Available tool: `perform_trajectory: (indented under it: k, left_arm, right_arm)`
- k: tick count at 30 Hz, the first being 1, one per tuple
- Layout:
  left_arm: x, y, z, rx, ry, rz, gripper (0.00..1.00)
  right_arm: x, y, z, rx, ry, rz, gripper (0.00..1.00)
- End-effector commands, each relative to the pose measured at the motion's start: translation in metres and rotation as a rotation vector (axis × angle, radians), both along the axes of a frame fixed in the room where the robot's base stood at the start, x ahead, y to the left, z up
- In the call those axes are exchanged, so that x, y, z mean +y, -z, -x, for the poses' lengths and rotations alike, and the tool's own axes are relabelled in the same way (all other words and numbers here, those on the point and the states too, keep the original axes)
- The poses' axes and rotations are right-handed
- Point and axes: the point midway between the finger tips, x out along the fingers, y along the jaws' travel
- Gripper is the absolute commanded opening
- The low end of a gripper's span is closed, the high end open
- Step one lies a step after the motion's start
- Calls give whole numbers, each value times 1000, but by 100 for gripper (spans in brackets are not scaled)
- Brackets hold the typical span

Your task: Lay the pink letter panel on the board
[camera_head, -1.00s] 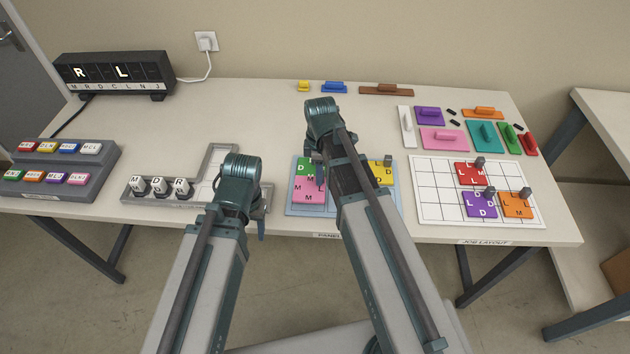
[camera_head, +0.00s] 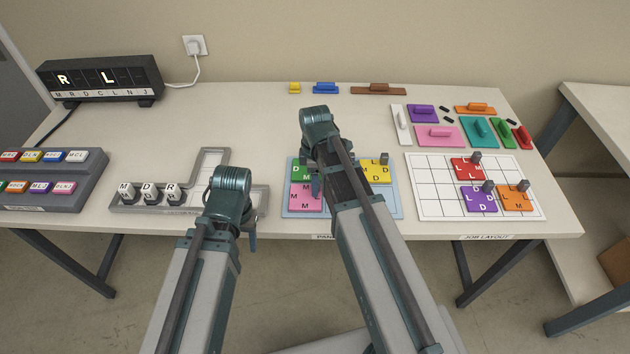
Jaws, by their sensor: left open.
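The pink letter panel (camera_head: 306,197) lies flat, or nearly so, on the front left of the light-blue board (camera_head: 285,212), just in front of a green letter panel (camera_head: 298,173). A yellow letter panel (camera_head: 378,173) is at the board's back right. My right gripper (camera_head: 316,187) points down at the pink panel's right edge; its fingers are small and partly hidden, so its hold cannot be made out. My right arm hides the middle of the board. My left gripper (camera_head: 252,240) is open and empty, at the table's front edge left of the board.
The white grid (camera_head: 432,200) at right bears red, purple and orange letter panels. Handled coloured blocks (camera_head: 437,135) lie behind it. A grey tray (camera_head: 215,158) with letter cubes and a key rack (camera_head: 60,195) stand at left.

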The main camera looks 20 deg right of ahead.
Motion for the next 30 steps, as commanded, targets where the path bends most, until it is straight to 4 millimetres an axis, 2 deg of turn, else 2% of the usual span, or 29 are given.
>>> perform_trajectory:
  k: [8,14,30]
  left_arm:
    - [0,-3,0,0,0,0,58]
    - [0,-16,0,0,0,0,58]
    - [0,-93,0,0,0,0,58]
  right_arm:
    - [0,-3,0,0,0,0,58]
    - [0,-16,0,0,0,0,58]
    - [0,-93,0,0,0,0,58]
